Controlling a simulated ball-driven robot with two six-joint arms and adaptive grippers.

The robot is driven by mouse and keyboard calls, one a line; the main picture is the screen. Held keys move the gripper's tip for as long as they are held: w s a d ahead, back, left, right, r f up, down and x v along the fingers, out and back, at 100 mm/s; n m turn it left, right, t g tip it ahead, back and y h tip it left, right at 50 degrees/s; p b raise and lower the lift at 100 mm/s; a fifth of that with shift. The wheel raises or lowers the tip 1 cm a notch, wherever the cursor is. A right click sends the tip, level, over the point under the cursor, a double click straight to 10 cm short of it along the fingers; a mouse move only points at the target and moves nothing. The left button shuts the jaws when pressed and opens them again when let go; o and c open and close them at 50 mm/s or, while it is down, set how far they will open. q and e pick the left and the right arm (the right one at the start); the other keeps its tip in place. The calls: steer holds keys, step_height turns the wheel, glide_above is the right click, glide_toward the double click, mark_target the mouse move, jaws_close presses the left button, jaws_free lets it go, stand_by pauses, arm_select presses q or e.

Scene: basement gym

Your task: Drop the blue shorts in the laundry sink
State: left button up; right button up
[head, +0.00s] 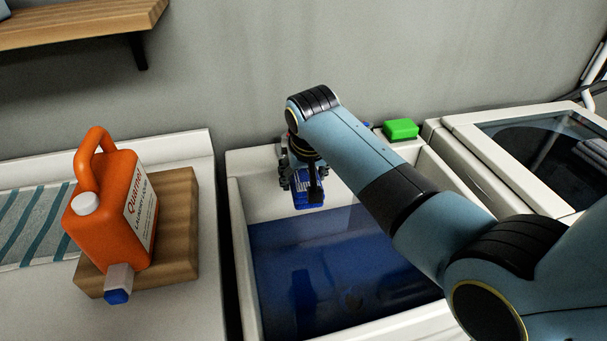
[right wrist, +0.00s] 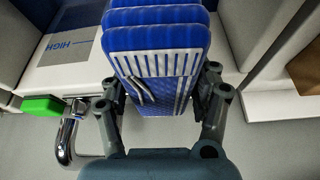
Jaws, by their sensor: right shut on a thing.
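The blue shorts (head: 307,200) are a folded bundle with a white striped panel. They show large in the right wrist view (right wrist: 155,63), between the fingers. My right gripper (head: 303,178) is shut on them and holds them over the back left part of the laundry sink. The fingers also show at both sides of the bundle in the right wrist view (right wrist: 160,95). The white laundry sink (head: 239,250) holds dark blue water, and the shorts are above its surface. A "HIGH" mark shows on the sink wall in the right wrist view (right wrist: 70,55). My left gripper is out of view.
A green block (head: 401,129) sits on the sink's back ledge near a chrome tap (right wrist: 66,135). A white washer (head: 480,150) stands at the right. A wooden shelf (head: 75,22) is above left.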

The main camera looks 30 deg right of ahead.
steer(key=o, duration=1.3)
steer(key=shift+o, duration=0.2)
steer(key=v, duration=1.1)
steer(key=shift+s+a+r, duration=0.1)
steer(key=shift+s+r, duration=0.05)
steer(key=shift+r, duration=0.2)
steer(key=shift+s+r, duration=0.1)
